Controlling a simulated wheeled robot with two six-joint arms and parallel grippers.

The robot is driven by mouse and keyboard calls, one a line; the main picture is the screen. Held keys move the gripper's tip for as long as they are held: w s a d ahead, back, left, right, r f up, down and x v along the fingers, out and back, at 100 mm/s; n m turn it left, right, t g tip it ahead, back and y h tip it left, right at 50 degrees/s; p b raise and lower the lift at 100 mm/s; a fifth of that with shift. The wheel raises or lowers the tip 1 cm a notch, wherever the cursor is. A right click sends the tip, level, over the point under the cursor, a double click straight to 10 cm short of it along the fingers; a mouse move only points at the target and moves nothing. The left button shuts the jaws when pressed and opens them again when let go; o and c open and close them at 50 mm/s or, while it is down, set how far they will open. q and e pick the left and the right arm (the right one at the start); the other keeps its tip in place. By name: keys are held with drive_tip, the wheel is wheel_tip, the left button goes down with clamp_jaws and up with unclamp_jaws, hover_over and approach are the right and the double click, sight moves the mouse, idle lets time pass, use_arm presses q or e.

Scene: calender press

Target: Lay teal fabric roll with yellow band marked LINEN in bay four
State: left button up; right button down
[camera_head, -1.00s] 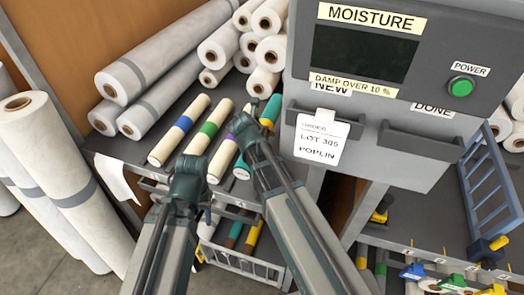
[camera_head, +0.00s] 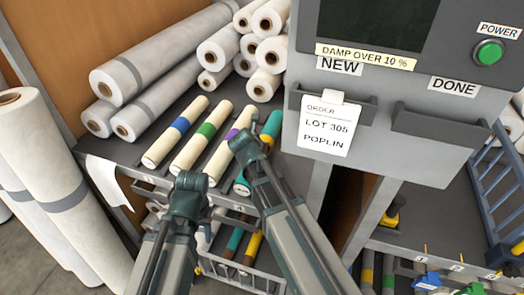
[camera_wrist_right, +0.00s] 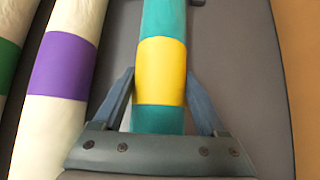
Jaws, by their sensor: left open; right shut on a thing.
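The teal fabric roll (camera_head: 271,123) with a yellow band lies beside cream rolls on the dark shelf at the centre of the head view. Its middle is partly hidden by my right arm. The right wrist view shows its yellow band (camera_wrist_right: 161,72) between the jaws of my right gripper (camera_wrist_right: 160,100), which is shut on the roll. I cannot tell whether the roll is lifted, and LINEN is not readable. My left gripper (camera_head: 204,212) is open, in front of the shelf edge and low of the cream rolls. Small bay tags at lower right are too small to read for certain.
Cream rolls with a blue (camera_head: 180,125), a green (camera_head: 207,130) and a purple band (camera_wrist_right: 58,62) lie left of the teal roll. White rolls (camera_head: 150,65) are stacked behind. A grey cabinet (camera_head: 465,115) with an order card (camera_head: 325,126) stands close on the right.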

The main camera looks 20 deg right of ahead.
unclamp_jaws()
drive_tip(key=shift+f, duration=0.1)
drive_tip(key=p+v, duration=0.8)
drive_tip(key=v, duration=0.3)
drive_tip(key=shift+s+a+r, duration=0.25)
drive_tip(key=shift+s+r, duration=0.05)
drive_tip(key=shift+r, duration=0.2)
